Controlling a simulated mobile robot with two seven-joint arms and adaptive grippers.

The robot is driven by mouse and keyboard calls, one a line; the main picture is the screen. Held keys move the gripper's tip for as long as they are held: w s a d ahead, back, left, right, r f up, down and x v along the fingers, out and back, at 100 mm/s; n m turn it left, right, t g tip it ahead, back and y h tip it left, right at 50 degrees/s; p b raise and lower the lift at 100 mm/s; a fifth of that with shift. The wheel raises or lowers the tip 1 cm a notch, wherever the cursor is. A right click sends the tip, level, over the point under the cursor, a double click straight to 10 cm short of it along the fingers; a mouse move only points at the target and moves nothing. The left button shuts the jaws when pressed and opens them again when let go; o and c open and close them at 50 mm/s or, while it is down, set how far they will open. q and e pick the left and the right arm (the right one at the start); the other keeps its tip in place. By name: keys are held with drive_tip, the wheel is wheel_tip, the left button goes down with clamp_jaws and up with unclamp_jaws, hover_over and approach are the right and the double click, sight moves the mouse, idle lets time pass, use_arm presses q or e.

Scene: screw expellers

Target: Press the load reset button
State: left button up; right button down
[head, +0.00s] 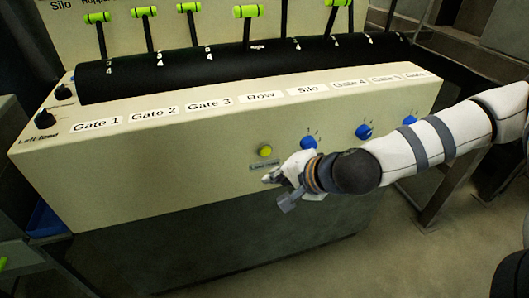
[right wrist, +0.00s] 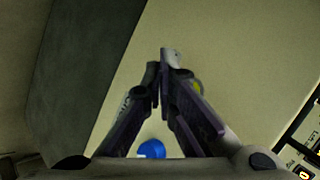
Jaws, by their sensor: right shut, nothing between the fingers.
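The load reset button is a small yellow-green round button (head: 265,151) on the front face of the cream control box, above a small grey label (head: 264,164). The label's text is too blurred to read fully. My right gripper (head: 268,179) is shut and empty. Its tips are just below the button and its label in the head view. In the right wrist view the closed fingers (right wrist: 163,62) point along the cream panel, and a yellow edge of the button (right wrist: 198,86) shows beside the right finger. I cannot tell whether the fingertips touch the panel. My left gripper is not in view.
The control box (head: 120,175) has blue knobs (head: 363,131) to the right of the button; one blue knob (head: 309,142) is close to my right gripper. Levers with green handles (head: 145,11) stand along the black curved top. Black knobs (head: 45,119) are at the left end.

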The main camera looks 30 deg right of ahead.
sight(268, 161)
drive_tip(key=shift+w+d, duration=0.2)
drive_tip(key=shift+w, duration=0.6)
drive_tip(key=shift+w+d, duration=0.2)
drive_tip(key=shift+w, duration=0.55)
drive_tip(key=shift+w+d, duration=0.2)
drive_tip(key=shift+w, duration=0.6)
drive_tip(key=shift+w, duration=0.1)
drive_tip(key=shift+w, duration=0.3)
drive_tip(key=shift+w+d, duration=0.2)
drive_tip(key=shift+w, duration=0.25)
drive_tip(key=shift+s, duration=0.15)
drive_tip(key=shift+s+a+p, duration=0.2)
drive_tip(key=shift+s+p, duration=0.1)
drive_tip(key=shift+s, duration=0.4)
